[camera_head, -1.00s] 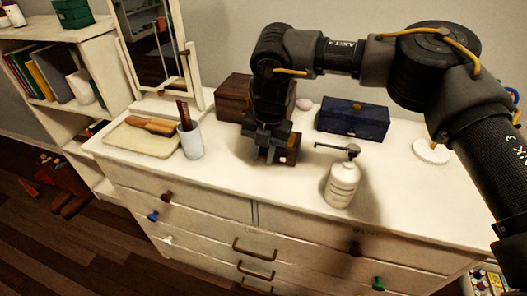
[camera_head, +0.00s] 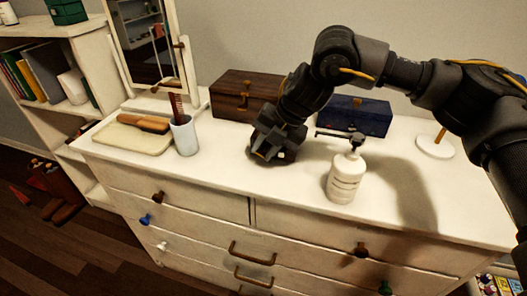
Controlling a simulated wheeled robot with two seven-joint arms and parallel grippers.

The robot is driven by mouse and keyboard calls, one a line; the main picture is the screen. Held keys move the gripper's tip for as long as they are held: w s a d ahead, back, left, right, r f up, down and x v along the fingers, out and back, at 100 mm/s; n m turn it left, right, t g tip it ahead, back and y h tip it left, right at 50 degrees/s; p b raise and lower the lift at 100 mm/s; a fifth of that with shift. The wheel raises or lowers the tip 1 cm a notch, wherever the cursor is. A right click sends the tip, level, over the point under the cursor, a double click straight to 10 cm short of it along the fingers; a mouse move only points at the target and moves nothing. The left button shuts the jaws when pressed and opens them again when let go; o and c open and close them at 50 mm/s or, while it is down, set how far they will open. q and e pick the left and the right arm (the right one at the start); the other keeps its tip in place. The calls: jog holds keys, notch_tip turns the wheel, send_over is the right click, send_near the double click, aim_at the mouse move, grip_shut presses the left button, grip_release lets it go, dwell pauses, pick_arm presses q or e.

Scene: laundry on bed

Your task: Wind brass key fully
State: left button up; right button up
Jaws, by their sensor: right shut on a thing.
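My right gripper (camera_head: 272,150) is low over the dresser top, in front of the large dark wooden box (camera_head: 228,92). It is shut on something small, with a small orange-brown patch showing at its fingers. The fingers and wrist hide most of what is held, so the brass key cannot be made out clearly. The small brown box at the gripper is now almost wholly hidden behind it. My left gripper is not in view.
A white pump bottle (camera_head: 344,182) stands close to the right of the gripper. A blue box (camera_head: 372,116) is behind it. A white cup (camera_head: 185,137) with a comb, a tray (camera_head: 118,140) with a brush, and a mirror are left. The dresser's front right top (camera_head: 440,205) is clear.

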jog(key=o, duration=1)
jog(key=v, duration=1.1)
jog(key=shift+f, duration=0.1)
jog(key=shift+c, duration=0.5)
